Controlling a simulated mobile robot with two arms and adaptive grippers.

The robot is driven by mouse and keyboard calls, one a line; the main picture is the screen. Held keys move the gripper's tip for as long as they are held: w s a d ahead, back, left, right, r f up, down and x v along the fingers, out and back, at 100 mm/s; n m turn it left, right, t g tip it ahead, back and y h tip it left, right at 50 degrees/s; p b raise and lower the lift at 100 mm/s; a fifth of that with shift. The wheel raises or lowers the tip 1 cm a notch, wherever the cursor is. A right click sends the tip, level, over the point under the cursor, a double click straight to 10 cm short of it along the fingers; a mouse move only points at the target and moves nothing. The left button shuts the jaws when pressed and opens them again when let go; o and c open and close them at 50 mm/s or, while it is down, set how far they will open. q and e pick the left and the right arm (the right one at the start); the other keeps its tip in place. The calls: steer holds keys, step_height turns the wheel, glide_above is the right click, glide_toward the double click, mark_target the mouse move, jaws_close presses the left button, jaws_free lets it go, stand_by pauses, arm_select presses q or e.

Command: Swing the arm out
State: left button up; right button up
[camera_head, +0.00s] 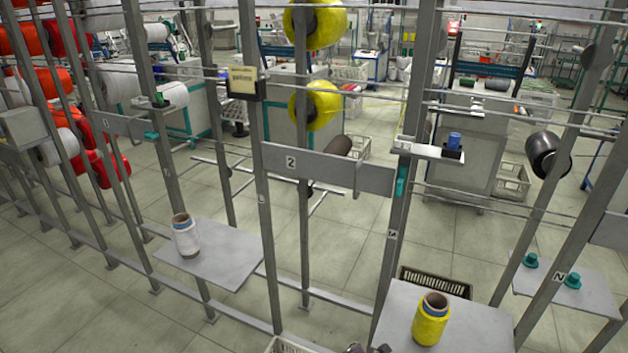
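A grey bar marked "2" (325,170) spans between two upright posts in the middle of the rack. It looks like the arm, and it lies in line with the rack. A teal piece (401,182) is on the post at that end. A similar bar marked "1" (112,124) is farther left, with its own teal piece (151,135). A small dark metal part (368,349) at the bottom edge may be the tip of my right gripper; its fingers cannot be made out. My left gripper is not in view.
A white bobbin (185,236) stands on the left grey shelf (232,262). A yellow bobbin (430,320) stands on the right front shelf (395,305). Yellow spools (316,106) hang behind the bar. Posts and thin horizontal rods crowd the space around it.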

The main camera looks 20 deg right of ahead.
steer(key=w+r+n+t+h, duration=0.1)
steer(key=w+r+n+t, duration=0.15)
steer(key=w+r, duration=0.55)
steer(key=n+t+h+p, duration=0.4)
steer(key=n+t+h, duration=0.1)
steer(key=n, duration=0.2)
glide_toward(356, 183)
steer(key=x, duration=0.3)
steer(key=shift+g, duration=0.25)
steer(key=p+x, duration=0.1)
steer(key=x, duration=0.6)
steer(key=shift+w+r, duration=0.15)
steer(key=shift+w, duration=0.1)
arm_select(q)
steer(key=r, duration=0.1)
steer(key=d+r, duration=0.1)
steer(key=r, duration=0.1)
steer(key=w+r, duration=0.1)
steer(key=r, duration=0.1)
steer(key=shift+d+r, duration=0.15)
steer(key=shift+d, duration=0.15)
arm_select(e)
steer(key=shift+d, duration=0.1)
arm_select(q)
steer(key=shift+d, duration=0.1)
arm_select(e)
jaws_close()
